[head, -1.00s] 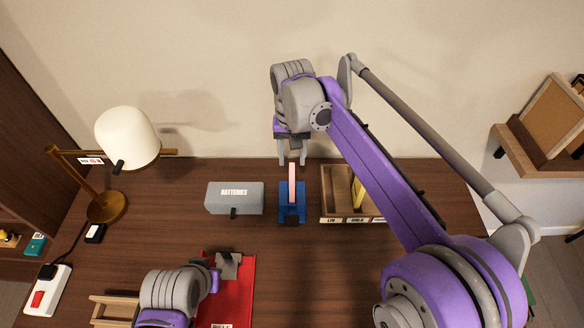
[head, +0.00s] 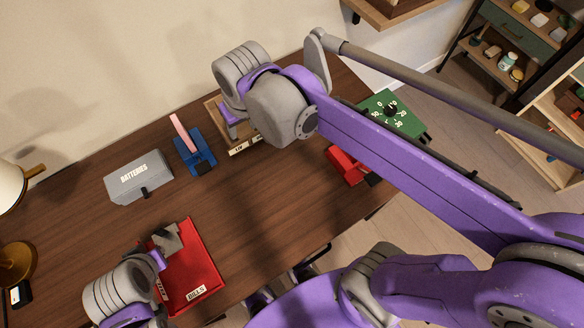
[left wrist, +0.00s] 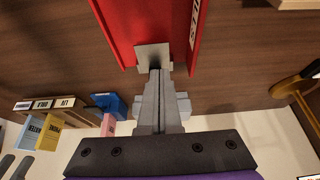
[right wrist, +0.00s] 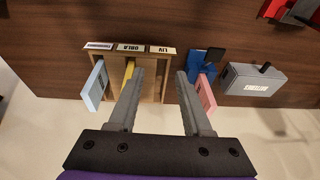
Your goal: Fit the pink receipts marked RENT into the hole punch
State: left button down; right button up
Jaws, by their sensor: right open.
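The pink receipts (head: 182,132) stand on edge at the back of the blue hole punch (head: 195,153). Their lower edge meets the punch; I cannot tell how deep they sit, and no RENT mark is readable. They also show in the right wrist view (right wrist: 206,95), beside my right finger. My right gripper (right wrist: 160,74) is open and empty, over the wooden tray's side of the punch. In the head view its fingers are mostly hidden.
A wooden tray (right wrist: 150,88) labelled LIV and ORLA holds yellow and pale blue papers beside the punch. A grey BATTERIES box (head: 138,177) stands on the punch's other side. A green dial board (head: 395,115) and red object (head: 345,165) lie right. The desk's middle is clear.

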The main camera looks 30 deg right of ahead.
jog(key=s+d+f+t, duration=0.2)
jog(key=s+d+f, duration=0.3)
jog(key=s+f, duration=0.3)
jog(key=s, duration=0.3)
jog(key=shift+s+d+f, duration=0.15)
jog(key=shift+s+f, duration=0.25)
notch_tip(320, 180, up, 8)
jog(key=w+p, duration=0.1)
jog(key=p, duration=0.5)
jog(key=shift+w+f, duration=0.2)
jog(key=shift+f, duration=0.05)
jog(key=shift+w, duration=0.15)
